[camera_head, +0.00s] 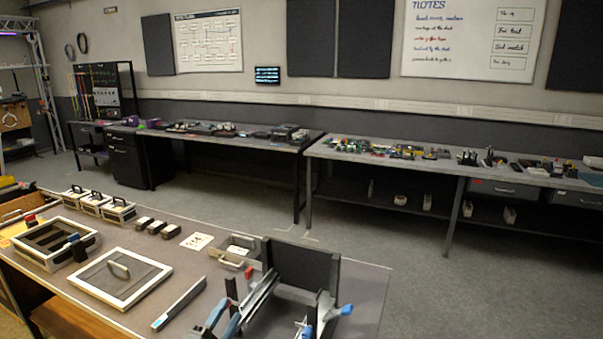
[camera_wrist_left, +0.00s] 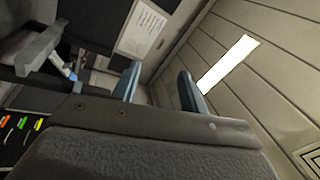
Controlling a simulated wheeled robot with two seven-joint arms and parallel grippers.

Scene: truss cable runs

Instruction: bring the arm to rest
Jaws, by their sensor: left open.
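My right gripper is not in view.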

